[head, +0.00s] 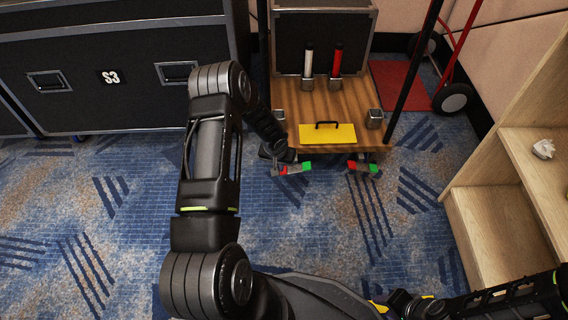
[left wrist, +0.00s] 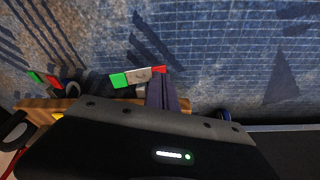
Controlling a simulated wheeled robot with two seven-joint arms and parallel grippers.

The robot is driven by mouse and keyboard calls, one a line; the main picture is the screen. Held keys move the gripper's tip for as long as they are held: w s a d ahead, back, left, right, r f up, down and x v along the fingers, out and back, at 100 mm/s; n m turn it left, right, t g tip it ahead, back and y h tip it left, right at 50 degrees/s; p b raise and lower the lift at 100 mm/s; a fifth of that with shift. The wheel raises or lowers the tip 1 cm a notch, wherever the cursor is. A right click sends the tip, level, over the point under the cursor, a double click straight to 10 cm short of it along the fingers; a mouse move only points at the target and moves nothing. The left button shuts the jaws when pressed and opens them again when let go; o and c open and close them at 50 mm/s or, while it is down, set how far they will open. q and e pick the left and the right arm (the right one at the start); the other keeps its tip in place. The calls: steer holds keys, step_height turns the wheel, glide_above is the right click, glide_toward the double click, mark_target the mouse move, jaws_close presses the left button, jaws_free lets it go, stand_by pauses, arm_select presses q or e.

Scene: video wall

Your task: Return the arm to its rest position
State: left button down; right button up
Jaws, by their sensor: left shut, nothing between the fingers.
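My left arm reaches up and forward in the head view and bends down to the front left corner of the wooden cart (head: 346,110). My left gripper (head: 280,158) is there, shut and empty. It is beside a red and green caster pedal (head: 293,169), which also shows close to the fingers in the left wrist view (left wrist: 137,77). I cannot tell whether they touch. A second red and green pedal (head: 363,168) is at the cart's front right corner. Part of my right arm shows at the lower right of the head view, but its gripper is not visible.
A black case (head: 323,45), a white-handled tool (head: 308,62), a red-handled tool (head: 337,60) and a yellow panel (head: 327,134) are on the cart. A large black case (head: 112,75) is left. Wooden shelves (head: 490,225) are right. Carpet left of my arm is clear.

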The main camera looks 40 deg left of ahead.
arm_select(q)
steer(key=shift+v, duration=0.75)
arm_select(e)
steer(key=shift+s+r, duration=0.1)
steer(key=shift+r, duration=0.25)
